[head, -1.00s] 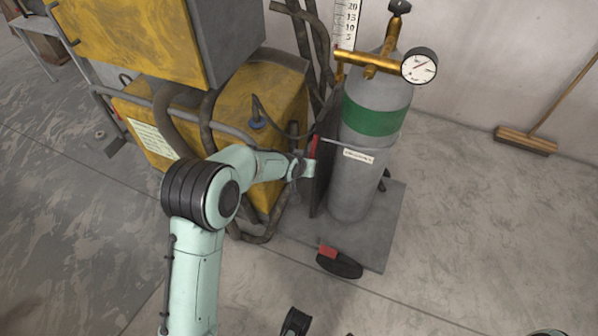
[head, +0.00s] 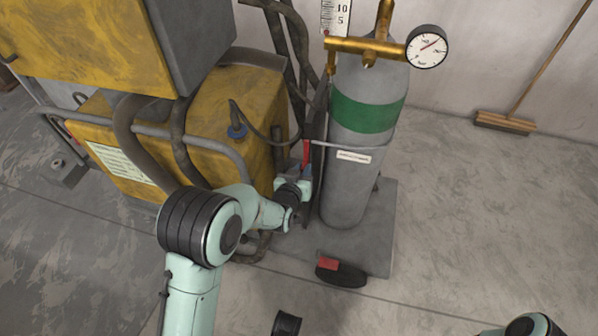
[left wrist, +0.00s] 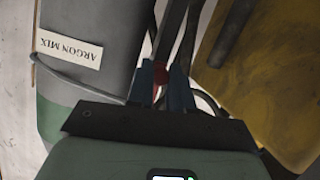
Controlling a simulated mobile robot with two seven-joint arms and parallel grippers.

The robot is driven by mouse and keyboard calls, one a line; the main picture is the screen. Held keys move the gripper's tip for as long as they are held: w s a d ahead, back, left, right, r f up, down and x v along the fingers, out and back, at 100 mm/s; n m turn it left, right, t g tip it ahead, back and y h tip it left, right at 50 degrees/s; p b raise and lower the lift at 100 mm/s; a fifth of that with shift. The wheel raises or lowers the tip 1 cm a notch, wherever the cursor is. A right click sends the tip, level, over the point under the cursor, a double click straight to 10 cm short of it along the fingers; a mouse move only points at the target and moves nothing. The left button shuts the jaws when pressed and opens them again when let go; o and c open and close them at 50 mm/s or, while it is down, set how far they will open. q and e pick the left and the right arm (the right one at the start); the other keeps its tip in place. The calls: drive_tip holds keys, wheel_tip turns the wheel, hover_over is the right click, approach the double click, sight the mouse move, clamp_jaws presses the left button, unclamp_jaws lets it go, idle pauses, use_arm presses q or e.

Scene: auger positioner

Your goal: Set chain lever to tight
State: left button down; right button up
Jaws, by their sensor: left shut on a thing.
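The chain lever (head: 307,152) is a small red upright handle at the left side of the grey gas cylinder (head: 350,190). A thin grey chain or band (head: 365,147) runs from beside it across the cylinder's front. My left gripper (head: 306,173) is at the lever's lower part. In the left wrist view, the two dark blue fingers of the gripper (left wrist: 162,88) are shut on the red lever (left wrist: 160,75), and only a little red shows between them. The chain (left wrist: 80,82) crosses the cylinder (left wrist: 105,25) there. My right gripper is not in view.
A yellow welding machine (head: 265,100) with hoses stands close on the left. A brass regulator with a gauge (head: 427,46) tops the cylinder. A red and black pedal (head: 342,273) lies at the base plate's front edge. A broom (head: 505,122) leans at right; the floor there is clear.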

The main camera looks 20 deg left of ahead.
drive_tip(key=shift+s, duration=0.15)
use_arm(q)
drive_tip(key=c, duration=1)
unclamp_jaws()
drive_tip(key=shift+w, duration=0.1)
drive_tip(key=p+v, duration=0.3)
drive_tip(key=v, duration=1)
drive_tip(key=shift+s, duration=0.25)
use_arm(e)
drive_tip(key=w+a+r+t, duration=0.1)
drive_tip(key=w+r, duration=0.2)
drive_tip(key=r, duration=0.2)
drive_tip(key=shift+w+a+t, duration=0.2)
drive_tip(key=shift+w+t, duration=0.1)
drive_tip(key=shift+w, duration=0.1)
